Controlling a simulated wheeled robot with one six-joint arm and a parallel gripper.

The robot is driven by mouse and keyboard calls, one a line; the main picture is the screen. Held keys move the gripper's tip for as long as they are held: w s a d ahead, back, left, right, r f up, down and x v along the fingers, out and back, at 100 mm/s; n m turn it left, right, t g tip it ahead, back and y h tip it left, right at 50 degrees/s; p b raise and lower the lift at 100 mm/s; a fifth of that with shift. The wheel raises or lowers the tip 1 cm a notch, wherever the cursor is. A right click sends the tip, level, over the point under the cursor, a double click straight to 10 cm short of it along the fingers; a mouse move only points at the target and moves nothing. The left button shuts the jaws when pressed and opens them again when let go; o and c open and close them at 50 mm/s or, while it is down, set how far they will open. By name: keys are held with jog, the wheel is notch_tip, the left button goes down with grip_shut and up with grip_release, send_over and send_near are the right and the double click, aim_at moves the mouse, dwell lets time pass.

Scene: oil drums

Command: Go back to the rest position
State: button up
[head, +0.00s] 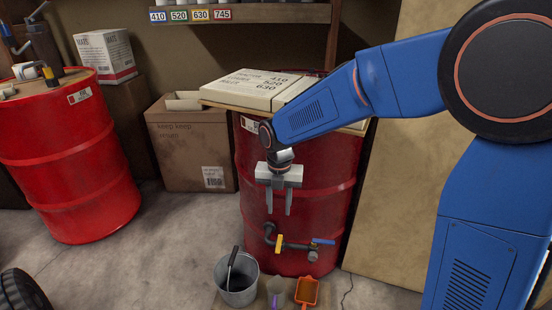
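My gripper (279,203) hangs from my blue arm with its two fingers pointing down. The fingers are apart with nothing between them. It is in front of the red drum (318,170) in the middle. A pipe with a yellow-handled valve (279,243) and a blue-handled valve (322,242) sticks out low on that drum, below my fingertips. My gripper looks clear of the valves.
A metal bucket (237,284) holding a dark-handled tool, a pale cup (276,290) and an orange scoop (307,291) stand low in front. Another red drum (70,165) is at the left. A cardboard box (190,150) stands between the drums. Bare floor (150,260) lies at left front.

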jog(key=s+d+r+m+t, duration=0.1)
jog(key=s+d+r+m, duration=0.4)
jog(key=d+m, duration=0.3)
jog(key=s+d+r+m+t, duration=0.1)
jog(key=s+d+r+m, duration=0.35)
jog(key=d+m, duration=0.35)
jog(key=s+d+r+m+t, duration=0.1)
jog(key=s+d+m+t, duration=0.1)
jog(key=s+d+m, duration=0.9)
jog(key=s+m, duration=0.4)
jog(key=m, duration=0.3)
jog(key=shift+r+t, duration=0.3)
jog(key=shift+t, duration=0.1)
